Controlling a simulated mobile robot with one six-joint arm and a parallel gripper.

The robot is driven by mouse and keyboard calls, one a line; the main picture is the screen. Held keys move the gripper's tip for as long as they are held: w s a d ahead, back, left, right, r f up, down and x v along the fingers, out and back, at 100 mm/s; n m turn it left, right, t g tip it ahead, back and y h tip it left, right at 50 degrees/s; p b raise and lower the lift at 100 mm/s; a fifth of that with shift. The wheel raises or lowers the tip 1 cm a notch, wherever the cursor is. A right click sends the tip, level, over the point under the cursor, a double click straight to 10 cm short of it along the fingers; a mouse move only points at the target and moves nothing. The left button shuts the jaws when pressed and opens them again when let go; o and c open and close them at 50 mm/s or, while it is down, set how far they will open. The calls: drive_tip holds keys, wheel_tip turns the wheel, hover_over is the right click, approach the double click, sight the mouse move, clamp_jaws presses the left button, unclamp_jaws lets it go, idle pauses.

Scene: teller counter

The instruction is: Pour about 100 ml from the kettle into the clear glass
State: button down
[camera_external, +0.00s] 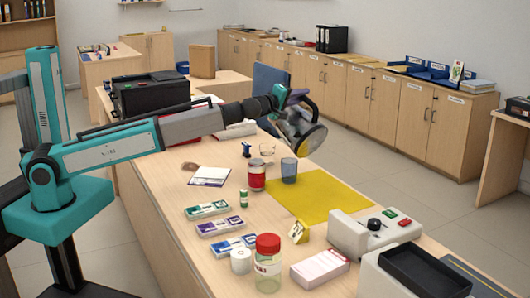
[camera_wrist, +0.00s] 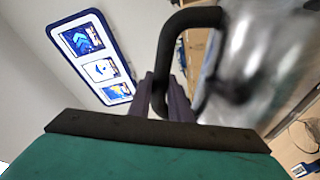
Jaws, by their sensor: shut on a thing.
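My gripper (camera_external: 279,98) is shut on the handle and holds the kettle in the air, strongly tilted. In the wrist view the black handle (camera_wrist: 186,50) passes between my gripper's fingers (camera_wrist: 166,98), and the blurred kettle body (camera_wrist: 268,60) fills the upper right. The clear glass (camera_external: 289,171), bluish in the picture, stands upright on the counter by the yellow mat's far left edge. The kettle appears just above it in the external view, apart from it. I see no stream, and the liquid level cannot be told.
A red-labelled can (camera_external: 257,177) stands close left of the glass. The yellow mat (camera_external: 325,200) is mostly bare. Several small boxes, a red-lidded jar (camera_external: 268,262) and a grey machine (camera_external: 375,235) occupy the near counter. A black case (camera_external: 150,95) sits at the far left.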

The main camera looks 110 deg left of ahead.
sight(316, 106)
drive_tip(key=shift+w+d+r, duration=0.1)
drive_tip(key=shift+w+r, duration=0.1)
